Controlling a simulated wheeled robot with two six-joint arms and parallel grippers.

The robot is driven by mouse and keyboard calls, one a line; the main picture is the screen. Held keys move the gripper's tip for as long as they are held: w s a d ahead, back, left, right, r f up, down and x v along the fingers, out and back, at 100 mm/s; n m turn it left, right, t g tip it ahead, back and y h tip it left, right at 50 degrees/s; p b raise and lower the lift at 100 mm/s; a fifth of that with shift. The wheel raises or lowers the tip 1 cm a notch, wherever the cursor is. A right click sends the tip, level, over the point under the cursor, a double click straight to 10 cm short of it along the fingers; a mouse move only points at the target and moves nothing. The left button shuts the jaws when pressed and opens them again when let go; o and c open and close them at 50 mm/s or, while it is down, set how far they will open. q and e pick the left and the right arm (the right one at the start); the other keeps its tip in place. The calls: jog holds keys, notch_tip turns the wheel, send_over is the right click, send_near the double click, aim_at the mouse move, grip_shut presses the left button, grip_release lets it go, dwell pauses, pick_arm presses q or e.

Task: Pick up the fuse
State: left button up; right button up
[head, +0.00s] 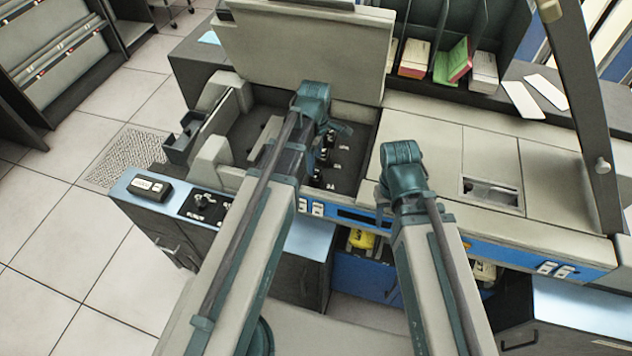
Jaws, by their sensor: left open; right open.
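The machine's lid is raised, and its dark bay (352,158) is open. Several small dark upright pieces (322,156) stand in a row in the bay, with small white labels beside them. The fuse may be among these, but I cannot tell which one it is. My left gripper (338,129) is over the bay, close to the far end of that row, open and mostly hidden by its own teal wrist. My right gripper (410,205) is above the machine's front edge, right of the bay, open and largely hidden by its wrist. I see nothing held in either.
The raised lid (305,50) stands behind the bay. A flat beige top (435,143) with a recessed tray (492,194) lies to the right. A dark slanted post (580,110) rises at the right. A black box (150,187) sits on the blue ledge at the left. Card stacks (414,56) stand behind.

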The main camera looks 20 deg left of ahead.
aim_at(316, 176)
pick_arm(q)
jog(key=shift+f+b, duration=0.3)
jog(key=shift+f, duration=0.5)
pick_arm(e)
jog(key=shift+f, duration=0.75)
pick_arm(q)
jog(key=f+b, duration=0.5)
jog(key=shift+w+f, duration=0.15)
jog(key=shift+w, duration=0.2)
pick_arm(e)
notch_tip(316, 176, down, 5)
jog(key=shift+f, duration=0.1)
pick_arm(q)
grip_shut()
